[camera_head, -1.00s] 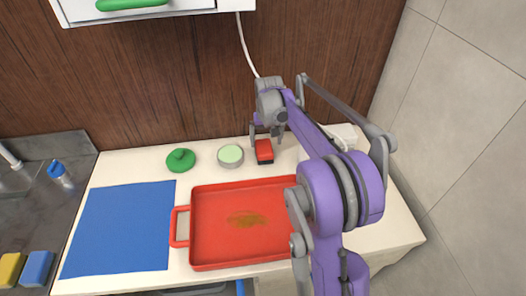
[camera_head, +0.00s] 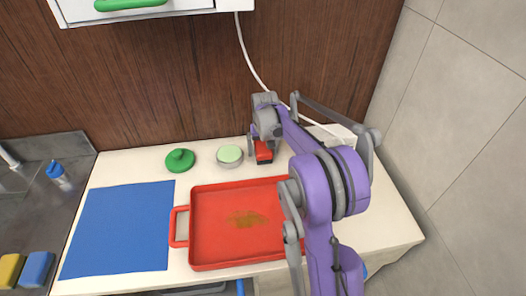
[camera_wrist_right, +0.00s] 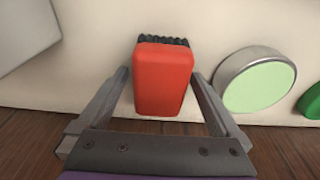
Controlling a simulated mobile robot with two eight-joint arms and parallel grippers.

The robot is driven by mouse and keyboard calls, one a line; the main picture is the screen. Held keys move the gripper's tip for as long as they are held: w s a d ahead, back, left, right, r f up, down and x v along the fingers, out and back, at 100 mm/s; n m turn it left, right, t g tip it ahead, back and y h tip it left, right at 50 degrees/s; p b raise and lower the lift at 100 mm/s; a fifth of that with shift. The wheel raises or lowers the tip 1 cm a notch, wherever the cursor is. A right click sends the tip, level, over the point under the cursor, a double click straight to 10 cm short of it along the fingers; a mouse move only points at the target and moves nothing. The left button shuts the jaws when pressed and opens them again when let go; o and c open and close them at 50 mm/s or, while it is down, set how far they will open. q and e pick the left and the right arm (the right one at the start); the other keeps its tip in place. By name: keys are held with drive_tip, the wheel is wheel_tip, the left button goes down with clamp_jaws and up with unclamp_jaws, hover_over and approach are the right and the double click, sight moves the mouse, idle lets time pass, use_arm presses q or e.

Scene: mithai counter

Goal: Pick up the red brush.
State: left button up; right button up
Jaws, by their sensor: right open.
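The red brush (camera_head: 264,152) stands on the white counter behind the red tray, with its dark bristles at the near side. In the right wrist view the red brush (camera_wrist_right: 163,78) lies between the two fingers, bristles at the far end. My right gripper (camera_head: 264,143) is open and reaches down over the brush from behind it. In the right wrist view the right gripper (camera_wrist_right: 161,80) has a finger on each side of the brush, with a small gap showing on both sides. My left gripper is not in view.
A round tin with a pale green top (camera_head: 230,155) stands close left of the brush, and a green lid (camera_head: 180,160) farther left. The red tray (camera_head: 197,258) lies in front, beside a blue mat (camera_head: 115,230). A white box (camera_head: 333,133) stands right of the brush.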

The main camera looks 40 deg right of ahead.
sight(263, 146)
drive_tip(key=shift+f, duration=0.15)
drive_tip(key=c, duration=1.3)
drive_tip(key=shift+r, duration=0.25)
drive_tip(key=shift+c, duration=0.2)
wheel_tip(263, 146, up, 10)
drive_tip(key=shift+r+p, duration=0.1)
drive_tip(key=shift+p, duration=0.2)
